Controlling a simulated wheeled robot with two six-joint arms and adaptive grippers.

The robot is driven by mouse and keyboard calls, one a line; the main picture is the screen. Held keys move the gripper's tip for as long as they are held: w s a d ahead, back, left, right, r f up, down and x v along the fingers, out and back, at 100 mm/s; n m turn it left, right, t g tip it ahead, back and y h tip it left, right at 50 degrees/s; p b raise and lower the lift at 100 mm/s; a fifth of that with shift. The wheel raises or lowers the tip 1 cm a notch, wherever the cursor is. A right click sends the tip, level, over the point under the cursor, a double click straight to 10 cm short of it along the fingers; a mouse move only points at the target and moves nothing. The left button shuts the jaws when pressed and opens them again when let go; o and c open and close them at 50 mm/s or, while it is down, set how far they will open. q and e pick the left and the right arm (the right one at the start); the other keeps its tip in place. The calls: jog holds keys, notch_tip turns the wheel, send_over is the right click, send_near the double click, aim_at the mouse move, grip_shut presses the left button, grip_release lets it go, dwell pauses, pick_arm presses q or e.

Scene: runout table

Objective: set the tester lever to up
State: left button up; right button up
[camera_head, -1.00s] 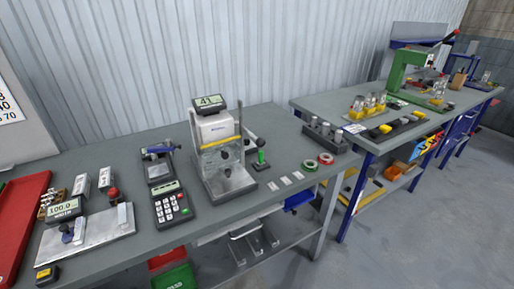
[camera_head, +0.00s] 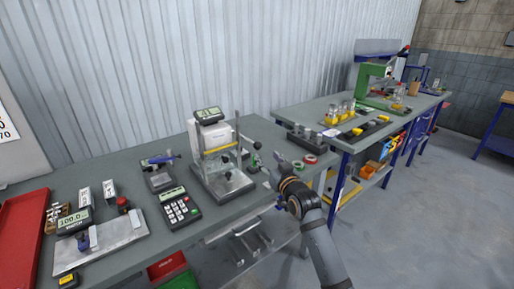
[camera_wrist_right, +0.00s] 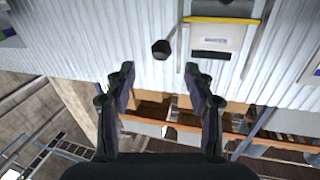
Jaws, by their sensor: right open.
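The tester (camera_head: 222,165) is a pale upright machine with a small display on top, on the near bench. Its lever (camera_head: 257,146) sticks out on its right side and ends in a black knob; its exact angle is hard to tell here. In the right wrist view, the knob (camera_wrist_right: 160,49) shows beside the tester body (camera_wrist_right: 220,42), just beyond the fingertips. My left gripper is not in view.
A keypad box (camera_head: 179,206) stands left of the tester. Green and red tape rolls (camera_head: 309,159) and a dark block with metal pieces (camera_head: 309,140) lie right of it, close to my right gripper. A second bench (camera_head: 330,104) stands farther right.

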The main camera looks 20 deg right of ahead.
aim_at(259, 148)
jog(key=w, duration=0.6)
jog(key=w+a+p, duration=0.1)
jog(key=w, duration=0.2)
jog(key=shift+c, duration=0.2)
jog(key=shift+w, duration=0.1)
grip_shut()
